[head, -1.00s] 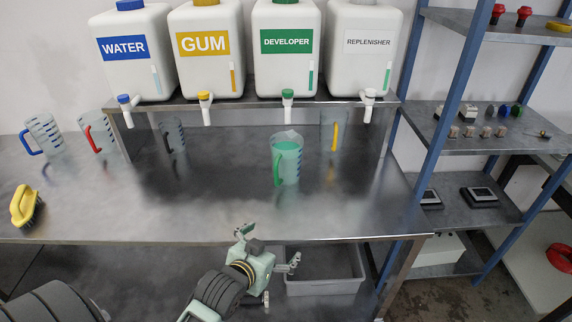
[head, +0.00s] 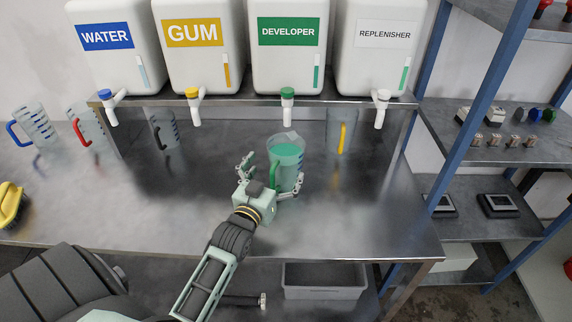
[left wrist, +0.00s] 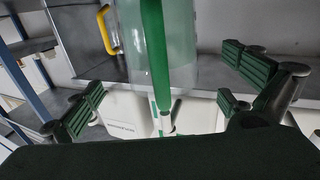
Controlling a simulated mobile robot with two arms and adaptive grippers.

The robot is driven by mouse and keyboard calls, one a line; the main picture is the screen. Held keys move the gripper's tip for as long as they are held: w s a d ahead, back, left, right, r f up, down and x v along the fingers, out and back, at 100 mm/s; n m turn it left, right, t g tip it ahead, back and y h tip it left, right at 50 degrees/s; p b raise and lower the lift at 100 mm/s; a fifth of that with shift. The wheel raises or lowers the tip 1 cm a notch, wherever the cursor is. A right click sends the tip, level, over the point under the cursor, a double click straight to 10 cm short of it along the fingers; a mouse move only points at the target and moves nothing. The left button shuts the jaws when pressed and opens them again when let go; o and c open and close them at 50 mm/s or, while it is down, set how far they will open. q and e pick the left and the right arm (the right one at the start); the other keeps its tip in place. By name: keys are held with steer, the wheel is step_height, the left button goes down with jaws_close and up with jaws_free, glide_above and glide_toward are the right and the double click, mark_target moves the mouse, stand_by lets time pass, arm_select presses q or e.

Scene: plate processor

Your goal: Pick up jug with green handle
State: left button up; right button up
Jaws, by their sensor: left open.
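The jug with the green handle (head: 289,165) stands upright on the steel table under the developer tank, with green liquid inside. Its green handle faces my left gripper (head: 271,178), which is open with its fingers on either side of the handle side of the jug. In the left wrist view the handle (left wrist: 154,50) runs down the middle between the spread finger pads, and the clear jug body lies behind it. No closed contact shows. My right gripper is not in view.
Jugs with yellow (head: 341,135), black (head: 163,132), red (head: 85,125) and blue (head: 33,125) handles stand on the table (head: 130,205). Tanks with taps sit on the shelf above. A yellow brush (head: 10,205) lies at left. A grey bin (head: 325,279) is below the front edge.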

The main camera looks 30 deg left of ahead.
arm_select(q)
steer(key=shift+w+a+p, duration=0.15)
steer(key=shift+w+p, duration=0.1)
steer(key=shift+w, duration=0.4)
steer(key=shift+w+a+p, duration=0.15)
steer(key=shift+w+p, duration=0.1)
steer(key=shift+w, duration=0.35)
steer(key=w, duration=0.3)
steer(key=shift+w+a+f+p, duration=0.15)
steer(key=shift+a+f+p, duration=0.15)
steer(key=shift+a+p, duration=0.1)
steer(key=c, duration=2.1)
steer(key=shift+r, duration=0.25)
steer(key=shift+f, duration=0.1)
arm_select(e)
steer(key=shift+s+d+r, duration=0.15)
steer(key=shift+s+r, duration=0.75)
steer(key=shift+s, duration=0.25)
